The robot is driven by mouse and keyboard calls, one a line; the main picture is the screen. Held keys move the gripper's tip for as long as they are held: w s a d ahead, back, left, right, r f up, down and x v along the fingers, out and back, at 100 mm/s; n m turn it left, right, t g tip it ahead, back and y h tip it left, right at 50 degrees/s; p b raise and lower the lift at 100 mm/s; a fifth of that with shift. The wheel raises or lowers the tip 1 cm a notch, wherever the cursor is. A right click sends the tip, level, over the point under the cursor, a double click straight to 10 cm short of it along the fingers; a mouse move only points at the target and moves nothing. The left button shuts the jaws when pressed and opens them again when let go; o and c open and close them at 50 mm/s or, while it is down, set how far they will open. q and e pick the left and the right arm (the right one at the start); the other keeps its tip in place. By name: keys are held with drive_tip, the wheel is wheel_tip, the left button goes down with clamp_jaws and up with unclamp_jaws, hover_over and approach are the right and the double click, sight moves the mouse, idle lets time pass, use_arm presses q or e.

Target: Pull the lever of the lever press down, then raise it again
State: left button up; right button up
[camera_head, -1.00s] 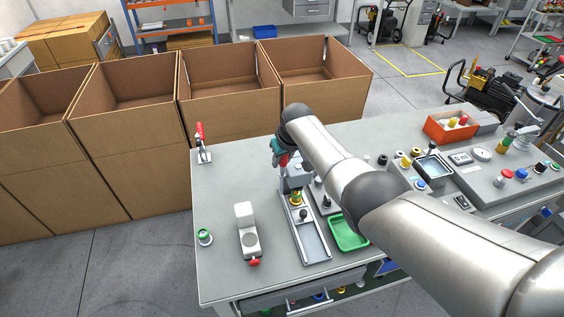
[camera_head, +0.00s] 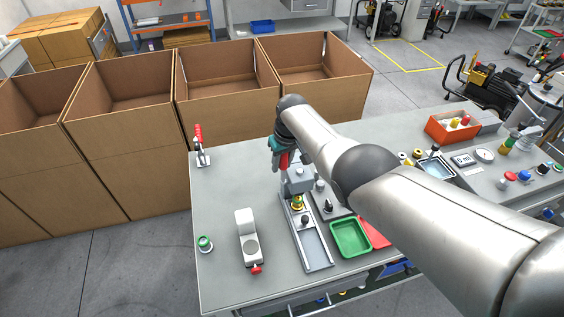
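The lever press (camera_head: 299,181) stands on the grey workbench, with a grey head over a long tray-like base. A yellow-green part (camera_head: 298,202) sits under its head. A red piece, which looks like the press lever (camera_head: 284,161), shows at the top left of the press. My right gripper (camera_head: 281,150), dark and teal, is right at this red piece, pointing down. The wrist and arm hide part of it, so I cannot tell whether the fingers are closed on the lever. My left gripper is not in view.
A red-handled clamp (camera_head: 200,147) stands at the bench's back left corner. A white device (camera_head: 248,240) and a green button (camera_head: 204,244) are left of the press. A green tray (camera_head: 350,238) and a red tray (camera_head: 376,232) lie right. Open cardboard boxes (camera_head: 230,110) stand behind.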

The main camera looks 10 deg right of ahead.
drive_tip(key=o, duration=0.4)
drive_tip(key=shift+r+p, duration=0.45)
drive_tip(key=shift+p, duration=0.05)
drive_tip(key=p+v, duration=0.3)
drive_tip(key=v, duration=0.1)
drive_tip(key=shift+r, duration=0.1)
drive_tip(key=p+v, duration=0.1)
drive_tip(key=v, duration=0.9)
drive_tip(key=shift+s+d, duration=0.1)
